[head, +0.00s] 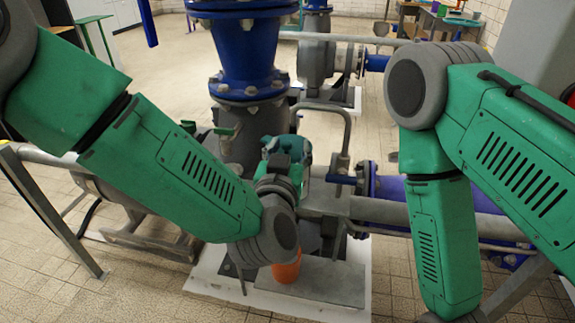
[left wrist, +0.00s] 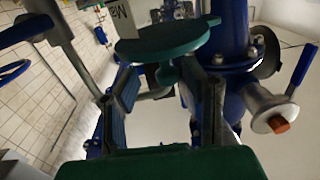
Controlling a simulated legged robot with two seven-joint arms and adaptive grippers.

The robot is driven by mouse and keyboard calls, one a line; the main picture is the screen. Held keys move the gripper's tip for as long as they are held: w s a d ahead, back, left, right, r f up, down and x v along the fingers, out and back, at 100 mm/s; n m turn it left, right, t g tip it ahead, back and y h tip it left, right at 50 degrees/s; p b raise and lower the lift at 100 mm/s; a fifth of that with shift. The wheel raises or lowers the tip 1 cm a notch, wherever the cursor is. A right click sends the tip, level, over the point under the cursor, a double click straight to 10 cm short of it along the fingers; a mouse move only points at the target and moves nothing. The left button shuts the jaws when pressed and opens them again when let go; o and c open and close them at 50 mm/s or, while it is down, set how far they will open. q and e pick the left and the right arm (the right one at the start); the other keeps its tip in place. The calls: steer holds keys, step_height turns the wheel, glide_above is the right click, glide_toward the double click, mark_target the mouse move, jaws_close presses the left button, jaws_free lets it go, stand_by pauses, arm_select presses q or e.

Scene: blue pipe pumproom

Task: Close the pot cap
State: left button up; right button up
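A dark green round disc with a short knob, which looks like the pot cap (left wrist: 165,43), is in the upper middle of the left wrist view. My left gripper (left wrist: 163,78) faces it, with one finger on each side of the knob. The fingers are apart, with visible gaps beside the knob. In the head view my left gripper (head: 284,155) is near the middle, by the grey pump, mostly behind my own wrist. The pot body cannot be made out clearly. My right arm hangs down at the right, and its gripper is out of the picture.
A blue vertical pipe (head: 245,50) rises just behind the left gripper. A grey valve handle (head: 345,120) and blue pipe (head: 400,190) stand to its right. An orange cylinder (head: 287,271) is on the base below. A white labelled thing (left wrist: 155,18) is beyond the disc.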

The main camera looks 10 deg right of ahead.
arm_select(q)
steer(key=v, duration=1)
steer(key=shift+s, duration=0.45)
steer(key=shift+d, duration=0.1)
